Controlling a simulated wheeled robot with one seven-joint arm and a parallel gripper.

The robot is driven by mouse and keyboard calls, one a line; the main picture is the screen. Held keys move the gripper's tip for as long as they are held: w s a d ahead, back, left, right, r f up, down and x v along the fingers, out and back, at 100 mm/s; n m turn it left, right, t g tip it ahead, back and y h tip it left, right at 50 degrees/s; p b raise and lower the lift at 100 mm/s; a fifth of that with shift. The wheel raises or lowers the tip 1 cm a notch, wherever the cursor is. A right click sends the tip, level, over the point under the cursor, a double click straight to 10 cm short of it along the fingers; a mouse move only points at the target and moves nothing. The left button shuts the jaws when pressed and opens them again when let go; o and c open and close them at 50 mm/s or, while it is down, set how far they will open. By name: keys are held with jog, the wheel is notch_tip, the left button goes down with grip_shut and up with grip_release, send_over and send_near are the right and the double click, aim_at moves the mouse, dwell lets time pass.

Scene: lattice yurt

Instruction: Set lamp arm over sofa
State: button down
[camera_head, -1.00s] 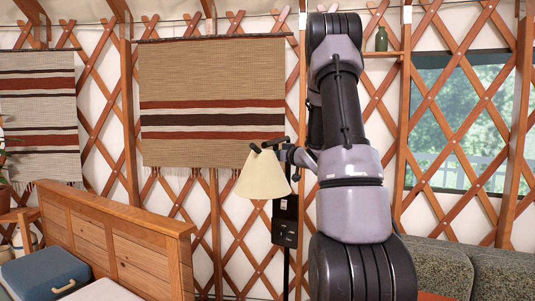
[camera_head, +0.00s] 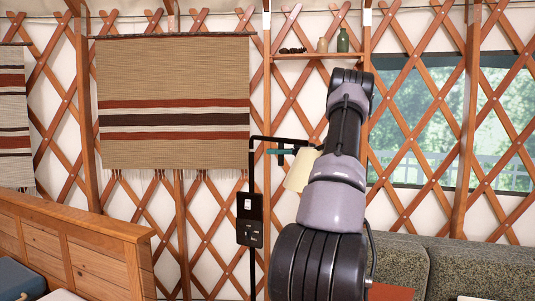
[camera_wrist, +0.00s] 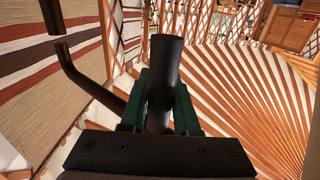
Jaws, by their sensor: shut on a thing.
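The floor lamp has a black pole (camera_head: 252,200) with a control box. Its black lamp arm (camera_head: 290,140) reaches right from the pole top, and the cream shade (camera_head: 300,170) hangs right of the pole, partly hidden by my arm. My gripper (camera_head: 283,151) is at the lamp arm. In the wrist view its green fingers (camera_wrist: 162,105) are shut on a dark tube of the lamp arm (camera_wrist: 166,65); a bent dark tube (camera_wrist: 80,70) shows to the left. The grey speckled sofa (camera_head: 470,262) is at the lower right, with its left part hidden behind my arm.
A wooden headboard (camera_head: 85,240) stands at the lower left. A wall hanging (camera_head: 175,75) and the lattice wall are behind the lamp. A shelf (camera_head: 315,55) with vases is above. A red surface (camera_head: 392,293) lies before the sofa.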

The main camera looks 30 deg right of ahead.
jog(key=shift+d, duration=0.95)
jog(key=c, duration=0.7)
grip_release()
jog(key=shift+o, duration=0.2)
jog(key=v, duration=1.1)
